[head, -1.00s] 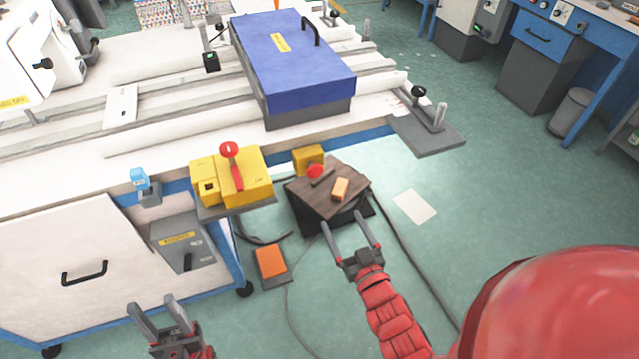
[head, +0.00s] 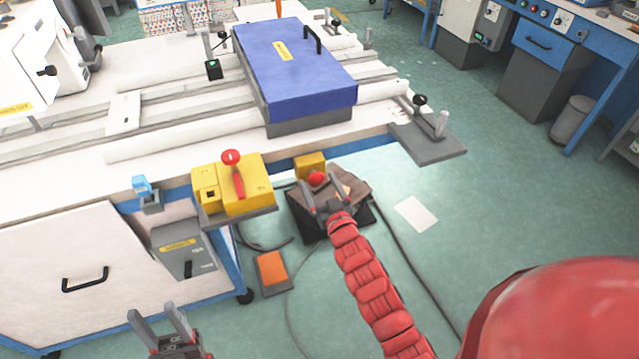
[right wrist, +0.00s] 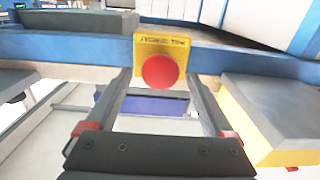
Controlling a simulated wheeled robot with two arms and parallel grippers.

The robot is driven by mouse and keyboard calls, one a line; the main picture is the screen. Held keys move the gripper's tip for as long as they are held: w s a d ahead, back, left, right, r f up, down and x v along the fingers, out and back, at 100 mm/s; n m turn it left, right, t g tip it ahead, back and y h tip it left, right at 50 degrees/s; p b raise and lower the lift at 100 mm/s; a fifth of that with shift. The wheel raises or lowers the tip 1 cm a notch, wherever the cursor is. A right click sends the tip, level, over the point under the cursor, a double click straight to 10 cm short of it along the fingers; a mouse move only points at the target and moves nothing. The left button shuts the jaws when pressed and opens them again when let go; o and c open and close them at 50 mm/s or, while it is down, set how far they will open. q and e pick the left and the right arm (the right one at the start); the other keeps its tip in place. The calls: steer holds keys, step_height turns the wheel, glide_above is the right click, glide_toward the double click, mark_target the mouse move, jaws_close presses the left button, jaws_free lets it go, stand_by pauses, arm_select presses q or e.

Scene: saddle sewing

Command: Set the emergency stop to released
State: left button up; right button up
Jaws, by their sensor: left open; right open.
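The emergency stop is a red mushroom button (head: 316,179) on a yellow box (head: 309,164) at the front edge of the white machine table. In the right wrist view the red button (right wrist: 161,71) and its yellow plate (right wrist: 163,52) lie ahead, between my finger lines. My right gripper (head: 321,187) is open and close to the button in the head view; the wrist view shows a finger on each side of it, and I cannot tell if they touch it. My left gripper (head: 158,316) is open and empty at the lower left, far from the button.
A yellow box with a red lever (head: 233,184) stands left of the button. A dark stool (head: 350,222) is below my right gripper. An orange pedal (head: 272,268) and cables lie on the floor. A blue case (head: 295,75) sits on the table.

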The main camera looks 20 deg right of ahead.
steer(key=shift+c, duration=0.3)
jaws_close()
